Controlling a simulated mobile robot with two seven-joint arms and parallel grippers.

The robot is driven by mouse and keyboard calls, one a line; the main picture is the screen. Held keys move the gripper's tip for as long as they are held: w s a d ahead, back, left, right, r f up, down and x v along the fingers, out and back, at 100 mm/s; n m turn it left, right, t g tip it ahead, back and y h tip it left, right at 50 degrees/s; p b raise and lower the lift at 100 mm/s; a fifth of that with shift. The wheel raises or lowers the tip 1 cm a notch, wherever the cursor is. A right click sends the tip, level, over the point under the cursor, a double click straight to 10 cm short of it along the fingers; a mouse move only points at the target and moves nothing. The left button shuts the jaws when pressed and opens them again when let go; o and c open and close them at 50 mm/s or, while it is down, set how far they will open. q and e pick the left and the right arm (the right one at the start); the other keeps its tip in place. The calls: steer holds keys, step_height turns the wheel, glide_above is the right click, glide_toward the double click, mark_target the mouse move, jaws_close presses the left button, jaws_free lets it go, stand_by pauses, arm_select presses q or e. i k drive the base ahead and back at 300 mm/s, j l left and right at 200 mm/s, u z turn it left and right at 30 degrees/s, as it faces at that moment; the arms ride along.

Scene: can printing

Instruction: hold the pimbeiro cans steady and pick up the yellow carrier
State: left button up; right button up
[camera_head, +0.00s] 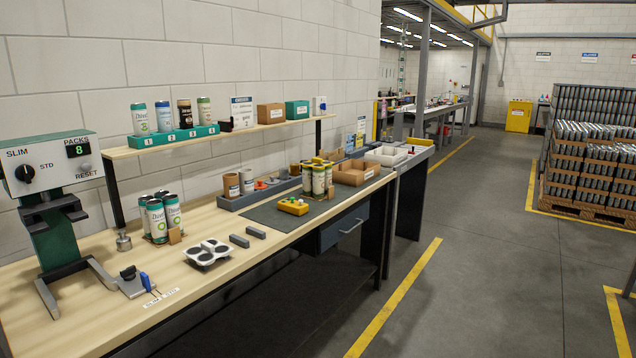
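A cluster of olive-and-white cans (318,182) stands upright on the dark mat toward the far end of the bench. A small yellow piece (319,160), possibly the yellow carrier, shows at the top of these cans. Whether it is clipped on cannot be told. A second cluster of white-and-teal cans (157,222) stands upright nearer, left of centre on the bench. The can lettering is too small to tell which are pimbeiro.
A yellow block with coloured knobs (293,206) lies on the mat (262,216). A white four-round holder (208,251) and two grey bars sit nearer. A press (52,200) stands at left. A shelf (136,150) with cans runs above.

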mark_target(319, 164)
steer(key=i+l+u, duration=0.25)
steer(key=i+l, duration=0.45)
steer(key=i, duration=0.35)
steer(key=i+l+u, duration=0.25)
steer(key=i+l, duration=0.7)
steer(key=i, duration=0.05)
